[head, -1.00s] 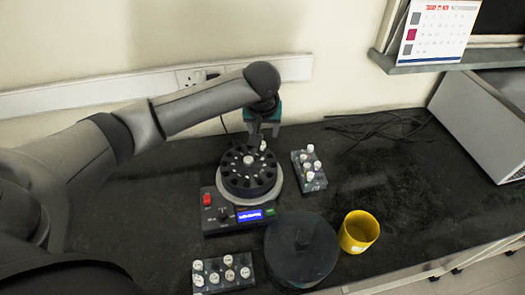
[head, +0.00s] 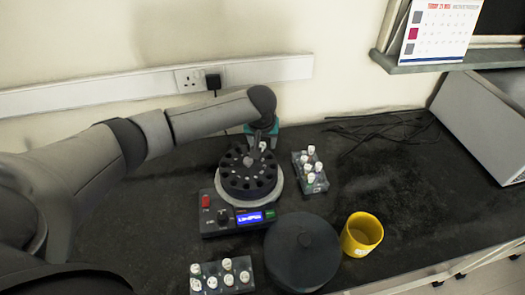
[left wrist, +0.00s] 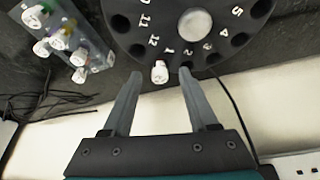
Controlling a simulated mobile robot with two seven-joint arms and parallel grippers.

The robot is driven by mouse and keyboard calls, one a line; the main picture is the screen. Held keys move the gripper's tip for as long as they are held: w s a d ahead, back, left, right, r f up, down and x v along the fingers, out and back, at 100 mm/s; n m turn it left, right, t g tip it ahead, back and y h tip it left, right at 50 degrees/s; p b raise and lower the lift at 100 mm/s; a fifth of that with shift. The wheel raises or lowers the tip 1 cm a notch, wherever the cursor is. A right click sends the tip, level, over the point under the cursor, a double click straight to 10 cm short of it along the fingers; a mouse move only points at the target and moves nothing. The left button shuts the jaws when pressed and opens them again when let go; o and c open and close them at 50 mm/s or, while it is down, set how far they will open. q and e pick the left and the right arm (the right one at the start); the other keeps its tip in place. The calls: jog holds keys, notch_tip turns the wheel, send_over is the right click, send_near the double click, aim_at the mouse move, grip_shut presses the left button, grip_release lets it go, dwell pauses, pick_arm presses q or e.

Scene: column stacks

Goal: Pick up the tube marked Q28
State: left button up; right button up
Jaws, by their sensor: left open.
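A small tube with a white cap (left wrist: 160,73) sits in the black rotor (left wrist: 128,42) at its rim, near the number 1. It also shows in the head view (head: 262,146) at the rotor's far side. Its marking cannot be read, so I cannot tell whether it is Q28. My left gripper (left wrist: 161,80) is open and empty, its fingertips on either side of this cap, apart from it. In the head view the left gripper (head: 259,142) is just above the rotor's far edge. My right gripper is not in view.
The rotor belongs to a centrifuge (head: 226,222) with a lit display. Racks of white-capped tubes stand at the front (head: 246,287) and to the right (head: 297,170). A dark round lid (head: 302,255) and a yellow cup (head: 361,235) stand nearby. The bench's right side is mostly clear.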

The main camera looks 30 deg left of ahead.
pick_arm(q)
grip_shut()
dwell(0.3)
jog(key=shift+r, duration=0.15)
